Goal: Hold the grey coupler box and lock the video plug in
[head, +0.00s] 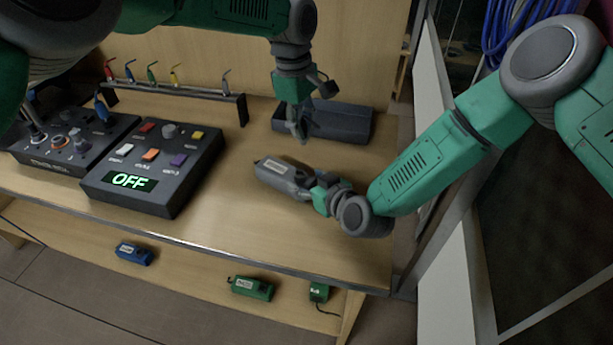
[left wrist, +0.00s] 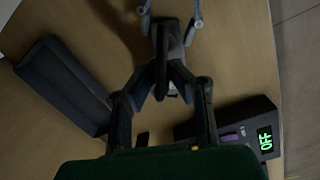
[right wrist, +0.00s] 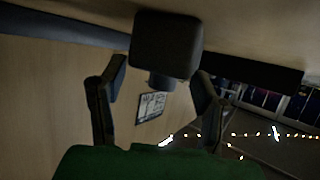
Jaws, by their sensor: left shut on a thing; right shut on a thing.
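The grey coupler box (head: 272,170) with a pale label lies low over the table in the head view. My right gripper (head: 304,184) is shut on its right end. In the right wrist view a dark block (right wrist: 166,45) with a short round stub shows between the fingers. My left gripper (head: 298,130) points down above and behind the box. In the left wrist view its fingers close on a slim dark piece (left wrist: 163,60), apparently the video plug. The plug is mostly hidden by the fingers in the head view. I cannot tell whether plug and box touch.
An open dark tray (head: 345,124) stands behind the box. A control panel (head: 150,165) reading OFF is to the left. A rack (head: 180,89) with coloured plugs stands at the back. Green and blue boxes (head: 252,288) lie on the lower shelf. The front right tabletop is clear.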

